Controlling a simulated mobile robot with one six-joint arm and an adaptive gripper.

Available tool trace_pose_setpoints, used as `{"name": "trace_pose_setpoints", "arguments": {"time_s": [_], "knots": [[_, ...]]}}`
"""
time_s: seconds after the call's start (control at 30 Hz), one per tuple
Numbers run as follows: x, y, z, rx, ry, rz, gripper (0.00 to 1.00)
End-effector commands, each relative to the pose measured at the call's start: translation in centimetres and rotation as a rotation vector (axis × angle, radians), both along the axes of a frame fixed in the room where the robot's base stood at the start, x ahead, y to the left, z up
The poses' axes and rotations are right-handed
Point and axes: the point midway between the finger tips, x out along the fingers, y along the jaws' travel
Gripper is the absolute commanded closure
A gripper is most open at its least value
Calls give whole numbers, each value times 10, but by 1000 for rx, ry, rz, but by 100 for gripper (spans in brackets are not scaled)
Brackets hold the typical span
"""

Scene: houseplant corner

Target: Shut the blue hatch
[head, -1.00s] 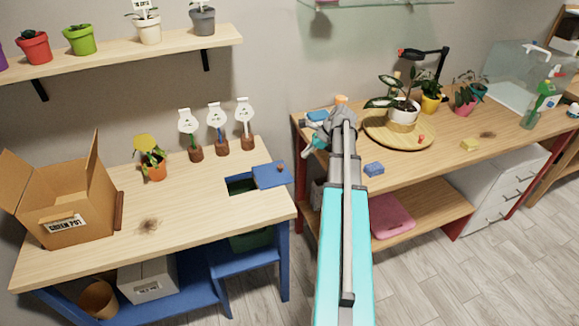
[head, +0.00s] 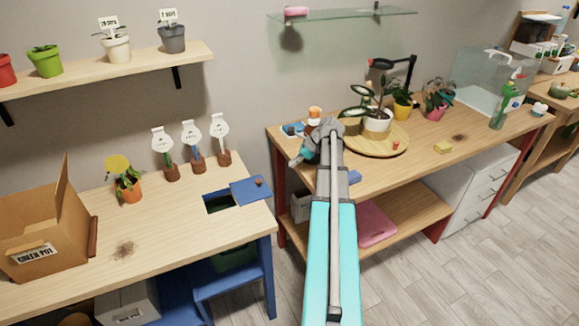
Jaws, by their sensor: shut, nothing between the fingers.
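The blue hatch (head: 251,190) is a flat blue panel with a small brown knob (head: 259,182), near the right end of the left wooden table. It lies to the right of a dark rectangular opening (head: 218,203) in the tabletop, which is uncovered. My gripper (head: 300,158) is over the left end of the right-hand table, apart from the hatch, to its right and further up in the picture. It is shut and empty. My arm partly hides the gripper and the table there.
The right-hand table holds a round wooden tray (head: 350,143) with a potted plant.

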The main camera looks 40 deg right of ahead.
Motion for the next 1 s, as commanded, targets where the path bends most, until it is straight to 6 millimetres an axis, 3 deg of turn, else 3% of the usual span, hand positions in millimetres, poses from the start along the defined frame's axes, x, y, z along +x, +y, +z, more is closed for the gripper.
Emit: {"name": "trace_pose_setpoints", "arguments": {"time_s": [1.0], "knots": [[44,44,-75,0,0,1,100]]}}
